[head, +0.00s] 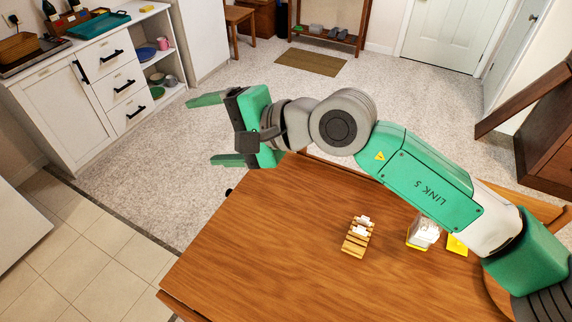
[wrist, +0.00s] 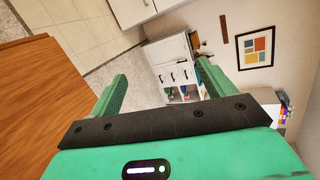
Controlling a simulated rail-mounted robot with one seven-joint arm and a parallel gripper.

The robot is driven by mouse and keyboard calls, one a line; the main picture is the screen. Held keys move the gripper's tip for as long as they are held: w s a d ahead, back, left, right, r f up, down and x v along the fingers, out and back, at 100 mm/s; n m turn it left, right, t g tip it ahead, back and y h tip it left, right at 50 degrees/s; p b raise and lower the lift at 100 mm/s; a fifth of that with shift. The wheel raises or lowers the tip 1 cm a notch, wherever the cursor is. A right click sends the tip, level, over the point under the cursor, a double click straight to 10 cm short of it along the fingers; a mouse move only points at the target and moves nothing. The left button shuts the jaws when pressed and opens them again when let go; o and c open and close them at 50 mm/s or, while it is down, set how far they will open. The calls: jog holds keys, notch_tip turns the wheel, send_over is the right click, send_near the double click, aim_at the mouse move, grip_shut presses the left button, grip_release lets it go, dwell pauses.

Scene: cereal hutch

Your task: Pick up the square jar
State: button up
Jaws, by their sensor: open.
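A clear, squarish jar (head: 423,232) with yellow at its base stands on the right part of the wooden table (head: 270,250) in the head view. My arm passes just above it in the picture and covers part of its surroundings. It does not show in the wrist view. My gripper (head: 215,130) is open and empty, raised beyond the table's far left edge and pointing left, well away from the jar. In the wrist view both fingers of my gripper (wrist: 161,75) are spread, with nothing between them.
A slatted wooden rack (head: 354,246) holding white pieces stands left of the jar. A flat yellow thing (head: 457,246) lies to the jar's right, partly hidden by my arm. The table's left and front parts are clear. A white cabinet (head: 110,80) stands at the far left.

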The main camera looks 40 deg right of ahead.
jog(key=s+d+f+g+h+b, duration=0.2)
jog(key=s+d+f+h, duration=0.15)
jog(key=d+f, duration=0.5)
jog(key=s+d+f+g+h+b, duration=0.1)
jog(key=s+d+f+h+b, duration=0.1)
jog(key=s+d+f, duration=0.5)
jog(key=n+g+h+b, duration=0.1)
jog(key=g+h+b, duration=0.4)
jog(key=g+b, duration=0.15)
send_near(430, 221)
jog(key=shift+g, duration=0.45)
jog(key=f+b, duration=0.1)
jog(key=f, duration=0.1)
jog(key=w+f+b, duration=0.1)
jog(key=f, duration=0.1)
jog(key=w+f+b, duration=0.1)
jog(key=f, duration=0.1)
jog(key=shift+w+a, duration=0.1)
jog(key=shift+r, duration=0.15)
jog(key=c, duration=1.6)
